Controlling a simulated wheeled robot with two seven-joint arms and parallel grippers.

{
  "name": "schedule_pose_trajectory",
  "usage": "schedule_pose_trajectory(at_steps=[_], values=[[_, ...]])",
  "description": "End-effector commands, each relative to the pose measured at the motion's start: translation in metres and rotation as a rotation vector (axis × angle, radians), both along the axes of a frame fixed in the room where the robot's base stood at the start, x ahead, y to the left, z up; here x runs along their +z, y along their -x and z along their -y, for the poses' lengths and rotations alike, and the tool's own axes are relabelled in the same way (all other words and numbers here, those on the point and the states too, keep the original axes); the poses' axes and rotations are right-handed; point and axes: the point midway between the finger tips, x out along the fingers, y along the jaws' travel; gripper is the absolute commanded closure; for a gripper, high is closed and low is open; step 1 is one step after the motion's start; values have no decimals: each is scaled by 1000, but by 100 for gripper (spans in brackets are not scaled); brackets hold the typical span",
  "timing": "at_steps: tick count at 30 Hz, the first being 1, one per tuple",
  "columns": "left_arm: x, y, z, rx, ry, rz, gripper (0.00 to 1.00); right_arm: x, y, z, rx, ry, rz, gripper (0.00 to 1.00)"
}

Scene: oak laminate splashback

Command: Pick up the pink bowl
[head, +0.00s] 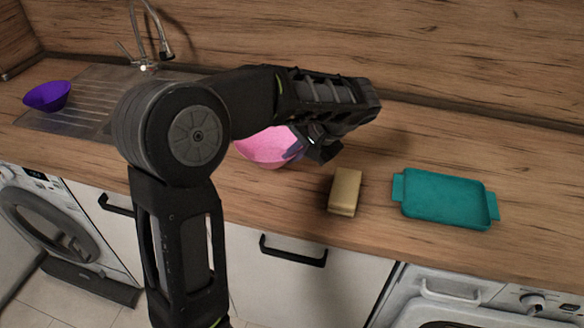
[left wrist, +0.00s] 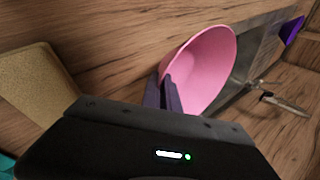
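The pink bowl (head: 262,147) is near the middle of the wooden counter in the head view, partly hidden behind my left arm. It also shows in the left wrist view (left wrist: 205,65), with its hollow side in sight. My left gripper (head: 306,150) is at the bowl's right side. In the left wrist view its dark fingers (left wrist: 164,92) are close together at the rim, one inside and one outside, and look shut on the bowl's wall. I cannot tell whether the bowl touches the counter. My right gripper is not in view.
A yellow sponge-like block (head: 345,190) and a teal tray (head: 445,198) lie right of the bowl. The wooden splashback (head: 400,45) stands behind.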

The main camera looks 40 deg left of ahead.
Motion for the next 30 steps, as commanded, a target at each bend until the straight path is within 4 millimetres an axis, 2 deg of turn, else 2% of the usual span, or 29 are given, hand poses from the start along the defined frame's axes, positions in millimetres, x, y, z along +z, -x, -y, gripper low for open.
schedule_pose_trajectory(at_steps=[4,9,30], values=[[29,-1,0,2,0,4,100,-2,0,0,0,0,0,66],[44,0,0,0,0,1,100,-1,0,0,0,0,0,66],[45,-1,1,1,0,-1,100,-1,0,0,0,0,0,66]])
